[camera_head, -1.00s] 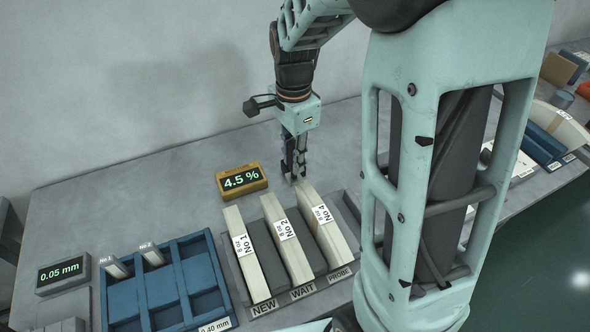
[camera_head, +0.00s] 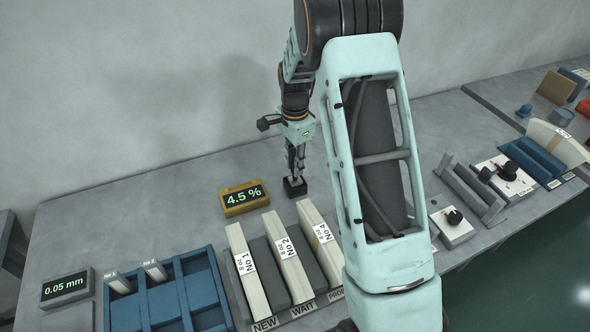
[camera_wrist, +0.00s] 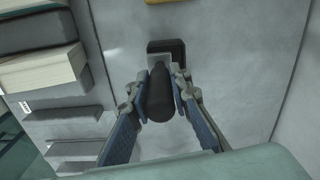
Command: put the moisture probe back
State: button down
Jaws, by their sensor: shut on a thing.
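My gripper (camera_head: 295,172) points down behind the paper stacks, to the right of the yellow 4.5 % meter (camera_head: 244,198). In the wrist view my gripper (camera_wrist: 160,85) is shut on a dark rounded cylinder, the moisture probe (camera_wrist: 159,98). A small black block, seemingly the probe's holder (camera_head: 295,187), is at the fingertips; it also shows in the wrist view (camera_wrist: 178,46), just beyond the probe. The probe's far end is hidden, so I cannot tell whether it sits in the block. In the head view the fingers hide the probe.
Paper stacks No 1 (camera_head: 247,271), No 2 (camera_head: 288,257) and No 4 (camera_head: 318,236) stand in a grey rack nearer the camera. A blue compartment tray (camera_head: 142,302) and a 0.05 mm display (camera_head: 66,287) are left. The bench between meter and wall is clear.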

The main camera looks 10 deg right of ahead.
jog(key=shift+w+d+f, duration=0.15)
jog(key=shift+w+f, duration=0.45)
jog(key=shift+f, duration=1.75)
jog(key=c, duration=1.8)
grip_release()
jog(key=shift+o, duration=0.2)
notch_tip(320, 180, up, 12)
jog(key=shift+r, duration=0.15)
